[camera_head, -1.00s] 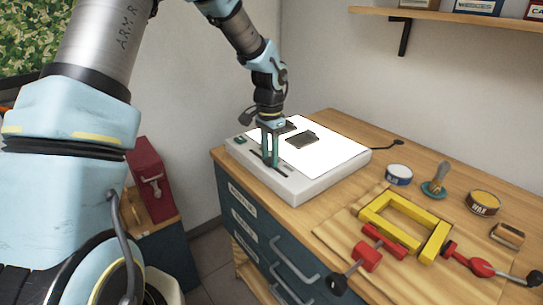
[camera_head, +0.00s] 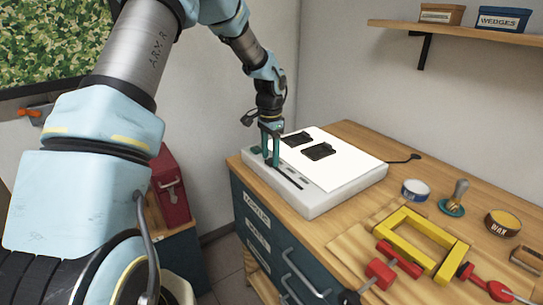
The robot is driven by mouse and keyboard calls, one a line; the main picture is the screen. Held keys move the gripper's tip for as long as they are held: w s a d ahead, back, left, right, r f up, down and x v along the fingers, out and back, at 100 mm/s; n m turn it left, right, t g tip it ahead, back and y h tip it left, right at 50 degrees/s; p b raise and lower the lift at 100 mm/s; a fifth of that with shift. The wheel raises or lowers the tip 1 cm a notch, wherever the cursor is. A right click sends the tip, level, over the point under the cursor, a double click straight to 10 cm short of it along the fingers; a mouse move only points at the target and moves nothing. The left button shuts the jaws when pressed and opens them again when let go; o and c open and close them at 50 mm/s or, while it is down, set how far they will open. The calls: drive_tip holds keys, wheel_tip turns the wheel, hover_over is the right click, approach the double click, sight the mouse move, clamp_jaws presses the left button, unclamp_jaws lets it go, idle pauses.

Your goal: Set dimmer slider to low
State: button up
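A white light box (camera_head: 350,180) with a bright top panel lies on the wooden workbench. Its front border has a dark slider slot (camera_head: 288,179) running from near the left corner toward the right. My gripper (camera_head: 271,160) points down at the left end of this slot, its two teal fingers at the border. The slider knob is not distinguishable; the fingers hide that end of the slot. A narrow gap shows between the fingers, but whether they grip the knob cannot be told. A small green switch (camera_head: 256,149) sits just left of the fingers.
Two dark pieces (camera_head: 318,151) lie on the light panel close to my gripper. A yellow frame (camera_head: 420,240), a red clamp (camera_head: 382,272) and tins lie to the right. A shelf (camera_head: 450,30) hangs above. A red box (camera_head: 170,185) stands at left.

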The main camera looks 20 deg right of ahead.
sight(270, 160)
drive_tip(key=shift+o, duration=0.9)
wheel_tip(270, 160, up, 11)
drive_tip(key=b, duration=0.3)
drive_tip(key=shift+f, duration=0.15)
drive_tip(key=s+a+f+n, duration=0.1)
drive_tip(key=s+a+n, duration=0.3)
drive_tip(key=a, duration=0.6)
drive_tip(key=s+a+f+n+t, duration=0.1)
drive_tip(key=s+a+f+n, duration=0.1)
drive_tip(key=s+a+n, duration=0.3)
drive_tip(key=s+a+f+n, duration=0.1)
drive_tip(key=s+a+n, duration=0.3)
drive_tip(key=s+a, duration=0.4)
drive_tip(key=a, duration=0.6)
drive_tip(key=shift+a+f+n+t, duration=0.3)
drive_tip(key=shift+f+n, duration=0.1)
